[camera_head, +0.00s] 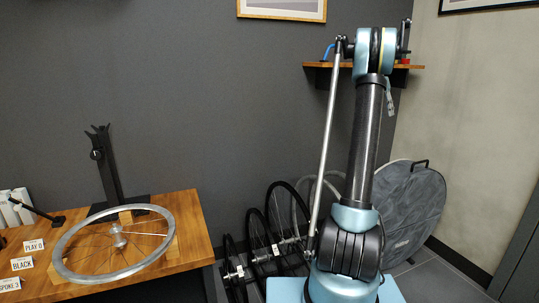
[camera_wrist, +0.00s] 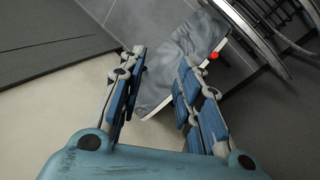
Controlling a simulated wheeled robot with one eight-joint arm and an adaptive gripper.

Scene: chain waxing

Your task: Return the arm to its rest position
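My arm (camera_head: 366,130) stands raised at the right of the head view, its upper link rising to a joint in front of the wall shelf. My gripper (camera_wrist: 162,62) shows in the wrist view with its two blue-padded fingers spread apart and nothing between them. I cannot make out the gripper clearly in the head view. Beyond the fingers, the wrist view shows a grey fabric piece (camera_wrist: 188,58) and a small red spot whose nature I cannot tell.
A wooden bench (camera_head: 192,235) at left carries a spoked rim (camera_head: 72,272), a black stand (camera_head: 108,165) and label cards. Several wheels (camera_head: 257,240) and a round grey bag (camera_head: 418,205) stand by the wall. A wooden shelf (camera_head: 318,65) is behind my arm.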

